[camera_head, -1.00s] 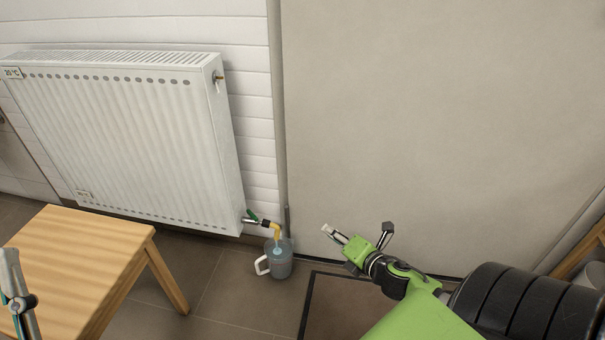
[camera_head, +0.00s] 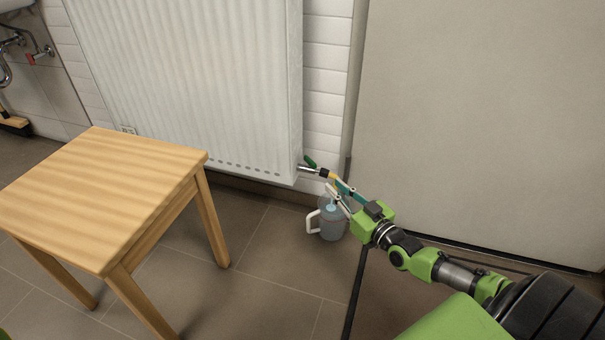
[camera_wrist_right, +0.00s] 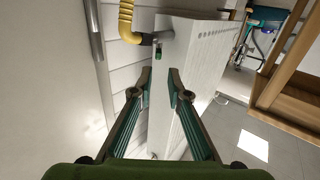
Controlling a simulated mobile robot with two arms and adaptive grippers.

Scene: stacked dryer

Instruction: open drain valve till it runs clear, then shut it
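The drain valve with its green lever (camera_head: 311,162) sits at the lower right corner of the white radiator (camera_head: 190,80). A yellow outlet piece (camera_head: 333,177) leads down from it. In the right wrist view the green lever (camera_wrist_right: 158,52) and yellow ribbed hose (camera_wrist_right: 127,18) show beyond the fingers. A grey translucent jug (camera_head: 332,224) with a white handle stands on the floor under the outlet; pale blue shows at its top. My right gripper (camera_head: 333,187) is open and empty in front of the outlet, above the jug, partly covering both. Whether water flows I cannot tell. My left gripper is out of view.
A wooden stool or small table (camera_head: 110,185) stands left of the jug. A large grey panel (camera_head: 490,120) is behind my right arm. Pipes with a red handle (camera_head: 32,58) show at far left. The tiled floor between table and jug is clear.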

